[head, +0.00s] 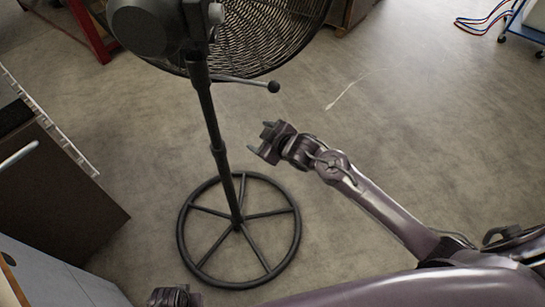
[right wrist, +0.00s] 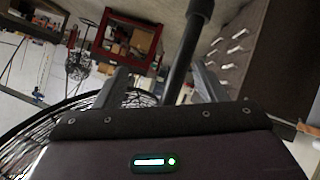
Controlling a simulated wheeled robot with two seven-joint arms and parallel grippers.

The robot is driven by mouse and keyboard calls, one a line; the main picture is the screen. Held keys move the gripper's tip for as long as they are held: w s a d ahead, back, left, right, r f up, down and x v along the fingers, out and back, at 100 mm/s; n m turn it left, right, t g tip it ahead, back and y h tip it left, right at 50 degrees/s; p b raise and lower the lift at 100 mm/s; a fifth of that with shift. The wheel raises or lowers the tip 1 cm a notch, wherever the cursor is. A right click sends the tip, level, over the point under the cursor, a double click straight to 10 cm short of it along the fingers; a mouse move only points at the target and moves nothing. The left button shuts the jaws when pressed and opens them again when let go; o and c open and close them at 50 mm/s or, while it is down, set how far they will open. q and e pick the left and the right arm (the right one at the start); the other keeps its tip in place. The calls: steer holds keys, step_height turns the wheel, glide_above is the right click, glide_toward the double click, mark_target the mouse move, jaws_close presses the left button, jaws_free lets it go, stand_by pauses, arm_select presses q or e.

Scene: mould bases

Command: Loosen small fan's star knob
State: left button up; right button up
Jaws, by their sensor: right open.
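The fan stands upright in the head view, with a dark motor housing (head: 150,25), a wire grille (head: 265,35) and a black pole (head: 208,110). A thin lever with a black ball end (head: 273,87) sticks out right below the head. A collar (head: 220,150) sits partway down the pole; I cannot make out a star knob. My right gripper (head: 259,141) is open and empty, right of the pole and apart from it. In the right wrist view, the pole (right wrist: 184,55) runs between the open fingers. A dark part at the bottom edge seems to be my left gripper (head: 172,296); its fingers are unclear.
The fan's round spoked base (head: 298,235) rests on the grey floor. A dark cabinet (head: 60,190) stands at left and a red frame (head: 92,30) at upper left. A blue cart (head: 525,25) and cables are at upper right. The floor right of the fan is mostly clear.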

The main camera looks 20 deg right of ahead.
arm_select(q)
steer(key=shift+f+b, duration=0.35)
steer(key=shift+f, duration=0.05)
arm_select(e)
step_height(320, 180, down, 9)
steer(key=s+d+m+g, duration=0.1)
steer(key=d, duration=0.1)
steer(key=shift+s+d+r+h, duration=0.2)
steer(key=shift+s+d+h, duration=0.1)
steer(key=shift+d+h, duration=0.1)
